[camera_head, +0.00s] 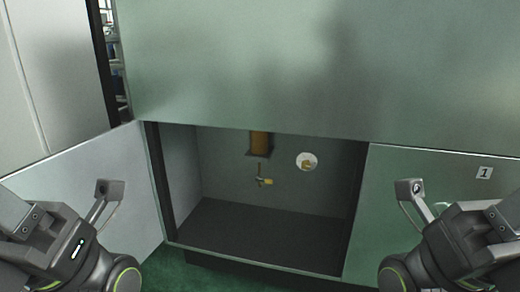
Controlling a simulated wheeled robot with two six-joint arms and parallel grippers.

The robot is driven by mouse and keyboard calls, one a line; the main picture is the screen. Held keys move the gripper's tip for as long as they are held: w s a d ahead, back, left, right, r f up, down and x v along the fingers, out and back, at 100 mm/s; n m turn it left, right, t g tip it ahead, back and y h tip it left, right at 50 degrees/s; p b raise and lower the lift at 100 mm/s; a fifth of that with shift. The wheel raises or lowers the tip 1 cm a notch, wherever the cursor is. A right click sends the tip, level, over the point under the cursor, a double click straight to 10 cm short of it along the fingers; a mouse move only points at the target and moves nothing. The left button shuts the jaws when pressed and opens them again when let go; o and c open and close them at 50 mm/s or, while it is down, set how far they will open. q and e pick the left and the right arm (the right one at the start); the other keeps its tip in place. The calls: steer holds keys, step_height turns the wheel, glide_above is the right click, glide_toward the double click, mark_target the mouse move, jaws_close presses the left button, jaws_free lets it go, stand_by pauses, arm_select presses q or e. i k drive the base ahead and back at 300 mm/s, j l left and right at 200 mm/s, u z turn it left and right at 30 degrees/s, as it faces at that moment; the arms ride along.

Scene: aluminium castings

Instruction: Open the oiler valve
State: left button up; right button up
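A small brass valve (263,181) with a thin upright handle sits in the open cabinet compartment, below an amber oiler reservoir (260,143) on the back wall. The reservoir's top is hidden by the upper panel's edge. The valve is too small to tell whether it is open or shut. Parts of my left and right arms show at the lower left and lower right, well in front of the compartment and apart from the valve.
A round white plate with a brass fitting (307,162) is on the back wall, right of the valve. A light door panel (125,175) stands open at left. A green panel marked 1 (430,165) is at right. The compartment's dark floor (260,235) is clear.

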mark_target(258, 179)
steer(key=i+l+z, duration=0.1)
steer(key=z, duration=0.3)
steer(key=i+z, duration=0.55)
steer(key=i+j, duration=0.05)
